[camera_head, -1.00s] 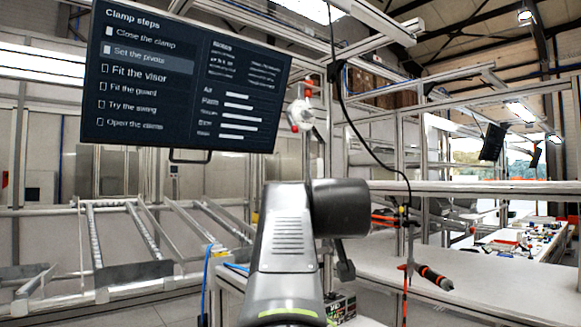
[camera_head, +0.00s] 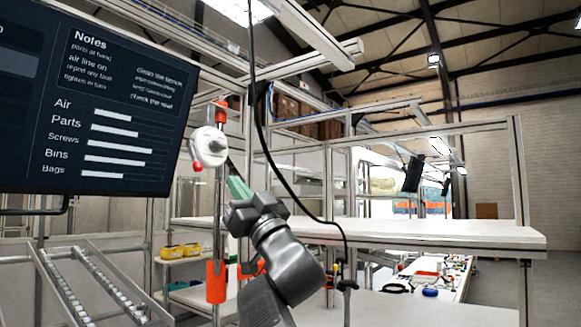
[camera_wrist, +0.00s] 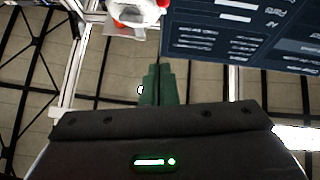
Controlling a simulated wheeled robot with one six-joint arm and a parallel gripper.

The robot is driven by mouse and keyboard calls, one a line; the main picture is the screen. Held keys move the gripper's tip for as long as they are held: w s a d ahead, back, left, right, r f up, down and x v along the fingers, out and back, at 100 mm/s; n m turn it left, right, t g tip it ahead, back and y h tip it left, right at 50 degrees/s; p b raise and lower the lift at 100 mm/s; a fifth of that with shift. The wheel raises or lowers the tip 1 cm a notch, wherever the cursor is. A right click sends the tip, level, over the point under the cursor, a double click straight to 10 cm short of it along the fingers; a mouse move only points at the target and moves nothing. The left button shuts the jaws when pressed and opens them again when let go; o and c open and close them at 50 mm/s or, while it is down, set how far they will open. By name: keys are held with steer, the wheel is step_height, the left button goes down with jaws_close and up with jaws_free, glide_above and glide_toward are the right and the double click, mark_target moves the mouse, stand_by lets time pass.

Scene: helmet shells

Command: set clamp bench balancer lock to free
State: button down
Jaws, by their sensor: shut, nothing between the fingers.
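A white round unit, which looks like the balancer (camera_head: 210,147), is mounted on an upright post left of the picture's middle. A small red lever (camera_head: 197,166) hangs at its lower left, perhaps the lock; its setting cannot be read. My gripper (camera_head: 236,187) has green fingers, shut and empty, just below and right of the white unit, apparently apart from it. In the wrist view the shut fingers (camera_wrist: 158,84) point up the picture. The white and red unit (camera_wrist: 138,12) shows at the top edge there, slightly left of the fingertips and partly cut off.
A dark screen (camera_head: 95,105) hangs close at the left. A black cable (camera_head: 262,125) loops down right of the post. A white shelf (camera_head: 430,232) on a metal frame stands at the right. An orange sleeve (camera_head: 215,281) sits low on the post.

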mark_target(194, 155)
steer(key=w+a+r+p, duration=0.3)
steer(key=w+a, duration=0.3)
steer(key=a, duration=0.3)
steer(key=shift+r+n+g+y, duration=0.3)
steer(key=shift+r+g, duration=0.1)
steer(key=shift+r, duration=0.45)
steer(key=shift+w+a+f+y+b, duration=0.15)
steer(key=shift+f+y+b, duration=0.15)
steer(key=shift+b, duration=0.45)
